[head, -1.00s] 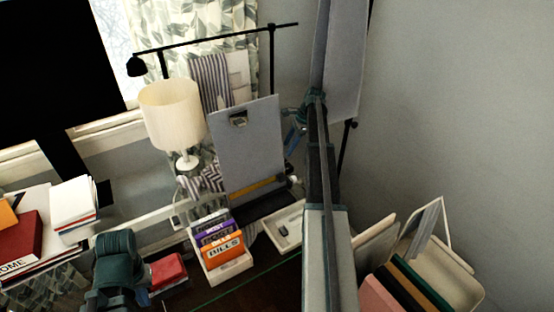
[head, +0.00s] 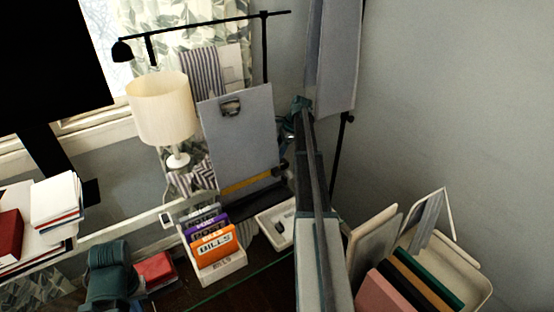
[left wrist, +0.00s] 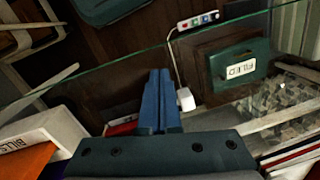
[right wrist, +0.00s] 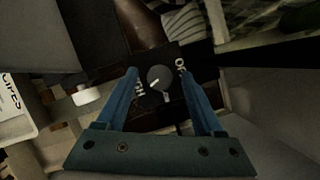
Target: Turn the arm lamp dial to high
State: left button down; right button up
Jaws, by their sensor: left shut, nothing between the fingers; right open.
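The arm lamp's round dark dial (right wrist: 160,78) sits on a black panel in the right wrist view. Its white pointer mark slants to the lower left, towards lettering (right wrist: 139,88) partly hidden by a finger that seems to read HI. An OFF label (right wrist: 181,66) is on the right. My right gripper (right wrist: 158,78) is open, its fingers on either side of the dial; I cannot tell whether they touch it. The black arm lamp (head: 205,32) stands behind the clipboard in the head view. My left gripper (left wrist: 158,74) is shut and empty.
A cream table lamp (head: 161,107) and a grey clipboard (head: 240,135) stand left of my right arm. A bills sorter (head: 214,262) and a small white tray (head: 273,226) lie nearer. Upright folders (head: 420,278) stand at the right. A glass edge (left wrist: 120,70) crosses near my left gripper.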

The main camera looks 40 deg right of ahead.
grip_shut()
jog(key=shift+s+a+m+t, duration=0.15)
jog(key=shift+m+t, duration=0.15)
jog(key=shift+m, duration=0.7)
jog(key=shift+m+t+h, duration=0.3)
jog(key=shift+m+h, duration=0.2)
jog(key=shift+m, duration=0.8)
grip_release()
